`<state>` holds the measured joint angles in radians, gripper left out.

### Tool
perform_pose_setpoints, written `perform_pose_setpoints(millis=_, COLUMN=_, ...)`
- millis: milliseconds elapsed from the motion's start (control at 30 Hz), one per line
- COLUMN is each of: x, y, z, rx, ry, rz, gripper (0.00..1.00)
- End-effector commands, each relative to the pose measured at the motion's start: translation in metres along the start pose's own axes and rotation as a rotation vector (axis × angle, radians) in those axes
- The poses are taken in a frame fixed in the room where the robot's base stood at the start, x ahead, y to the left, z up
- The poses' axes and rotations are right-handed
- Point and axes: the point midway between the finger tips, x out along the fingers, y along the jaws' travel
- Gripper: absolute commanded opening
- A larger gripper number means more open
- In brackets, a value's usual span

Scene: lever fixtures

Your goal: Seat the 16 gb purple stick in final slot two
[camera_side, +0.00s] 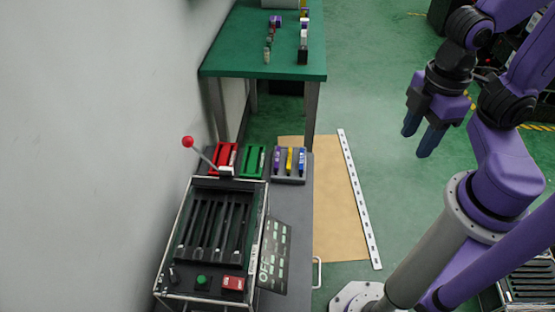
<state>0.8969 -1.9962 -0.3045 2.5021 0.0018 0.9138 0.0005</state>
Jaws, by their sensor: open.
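A purple stick (277,160) stands in a small grey holder (289,180) on the dark bench, beside a yellow stick (290,160) and a blue stick (302,159). Any capacity label is too small to read. The black slotted fixture (216,225) has several long parallel slots in a metal frame; slot numbers cannot be read. My gripper (418,142) is open and empty. It is in the air to the right of the bench, well apart from the sticks.
A lever with a red ball (188,142) rises behind the fixture. A red tray (225,155) and a green tray (253,162) stand left of the holder. A green table (240,50) with small items is behind. A white wall borders the left.

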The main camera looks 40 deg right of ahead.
Motion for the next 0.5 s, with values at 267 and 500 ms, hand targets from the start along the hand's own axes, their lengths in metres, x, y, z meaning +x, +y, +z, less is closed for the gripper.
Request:
perform_pose_setpoints(millis=267, x=0.003, y=0.012, z=-0.013, rx=0.070, ry=-0.005, rz=0.031, gripper=0.47)
perform_pose_setpoints(millis=500, x=0.023, y=0.078, z=-0.076, rx=0.422, ry=-0.002, rz=0.184, gripper=0.47)
